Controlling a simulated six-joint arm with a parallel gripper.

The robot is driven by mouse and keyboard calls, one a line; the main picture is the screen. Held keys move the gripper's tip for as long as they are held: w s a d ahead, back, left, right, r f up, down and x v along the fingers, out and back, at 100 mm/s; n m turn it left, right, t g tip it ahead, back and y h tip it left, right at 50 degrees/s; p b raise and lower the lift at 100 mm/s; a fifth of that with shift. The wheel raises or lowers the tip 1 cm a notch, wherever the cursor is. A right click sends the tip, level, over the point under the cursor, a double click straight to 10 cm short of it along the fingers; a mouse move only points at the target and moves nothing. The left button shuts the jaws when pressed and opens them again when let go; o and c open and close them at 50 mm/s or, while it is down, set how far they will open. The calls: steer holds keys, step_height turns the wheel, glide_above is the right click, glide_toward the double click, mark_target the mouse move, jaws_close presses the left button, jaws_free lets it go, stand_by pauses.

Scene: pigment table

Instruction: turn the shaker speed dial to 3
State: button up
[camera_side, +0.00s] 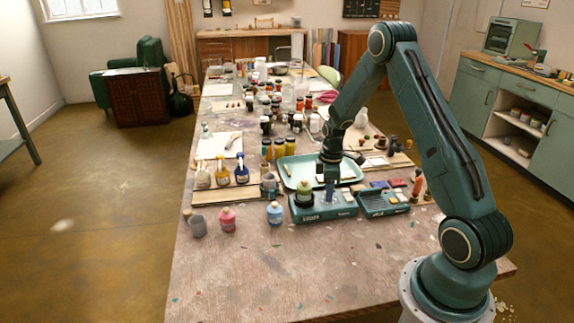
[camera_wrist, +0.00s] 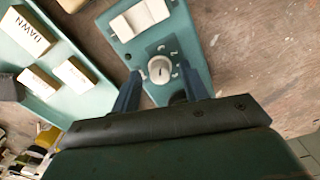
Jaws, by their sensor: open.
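The shaker (camera_side: 322,208) is a teal box near the front of the table in the side view, with a green-topped jar (camera_side: 304,190) at its left end. In the wrist view its teal panel (camera_wrist: 192,50) carries a round white speed dial (camera_wrist: 160,69) ringed by small numerals. Which numeral the dial points to is too small to tell. My gripper (camera_wrist: 161,78) is open, with one blue finger to each side of the dial in the picture. I cannot tell whether either finger touches it. In the side view my gripper (camera_side: 331,186) points down over the shaker and hides the dial.
A white rocker-like part (camera_wrist: 140,18) sits beyond the dial. A tray (camera_side: 290,173) lies behind. The table front is mostly clear.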

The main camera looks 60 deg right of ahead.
steer(key=shift+r, duration=0.1)
step_height(320, 180, up, 14)
steer(key=shift+f, duration=0.2)
stand_by(0.5)
steer(key=s+a+r+m+t, duration=0.1)
steer(key=s+a+r, duration=0.2)
steer(key=a+r, duration=0.45)
steer(key=s+a+r+m+t, duration=0.2)
steer(key=s+a+r, duration=0.1)
steer(key=a+r, duration=0.4)
steer(key=s+a+r+m+t, duration=0.1)
steer(key=s+a+m+t, duration=0.1)
steer(key=s+a, duration=0.9)
steer(key=s+m, duration=0.1)
steer(key=s, duration=0.2)
steer(key=shift+r+t, duration=0.25)
steer(key=shift+t, duration=0.05)
